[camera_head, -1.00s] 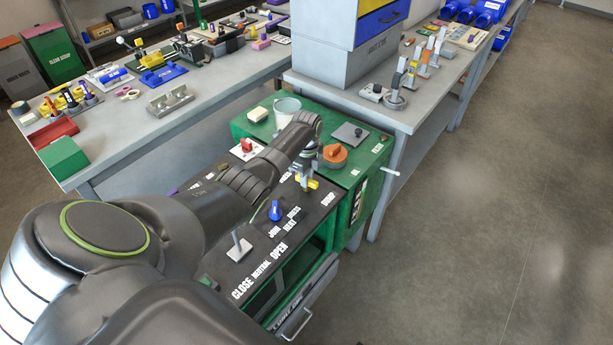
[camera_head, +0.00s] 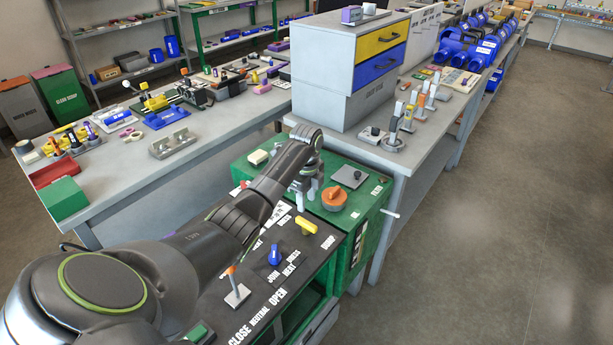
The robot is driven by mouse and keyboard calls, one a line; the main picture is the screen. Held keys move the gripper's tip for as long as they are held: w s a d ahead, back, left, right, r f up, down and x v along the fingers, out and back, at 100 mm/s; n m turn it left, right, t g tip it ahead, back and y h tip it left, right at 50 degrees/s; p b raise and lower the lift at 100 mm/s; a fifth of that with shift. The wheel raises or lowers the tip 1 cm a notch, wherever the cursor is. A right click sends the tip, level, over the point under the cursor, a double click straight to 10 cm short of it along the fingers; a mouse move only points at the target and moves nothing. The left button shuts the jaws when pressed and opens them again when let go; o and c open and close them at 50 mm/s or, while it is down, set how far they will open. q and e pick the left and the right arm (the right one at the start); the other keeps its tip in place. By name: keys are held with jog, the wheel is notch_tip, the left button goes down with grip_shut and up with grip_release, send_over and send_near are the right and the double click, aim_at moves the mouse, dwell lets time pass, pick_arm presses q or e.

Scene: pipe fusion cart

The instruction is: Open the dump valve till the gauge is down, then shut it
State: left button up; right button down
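The cart's dark control panel (camera_head: 262,275) is at lower middle. Its yellow handle (camera_head: 306,226), beside the printed DUMP label (camera_head: 327,242), lies across the panel. My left gripper (camera_head: 306,193) is just beyond this handle, above the cart, fingers pointing down. The fingers look apart, with nothing visible between them, and are clear of the yellow handle. My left arm covers part of the panel. I cannot make out a gauge. My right gripper is out of view.
A blue knob (camera_head: 274,255) and an orange-tipped lever (camera_head: 236,288) stand on the panel. An orange round knob (camera_head: 334,198) and a grey plate (camera_head: 348,177) are on the green cart top. Workbenches stand behind; the floor at right is clear.

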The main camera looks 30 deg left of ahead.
pick_arm(q)
notch_tip(320, 180, up, 8)
jog(key=shift+r+b, duration=0.25)
jog(key=shift+b, duration=0.05)
jog(key=shift+o, duration=0.4)
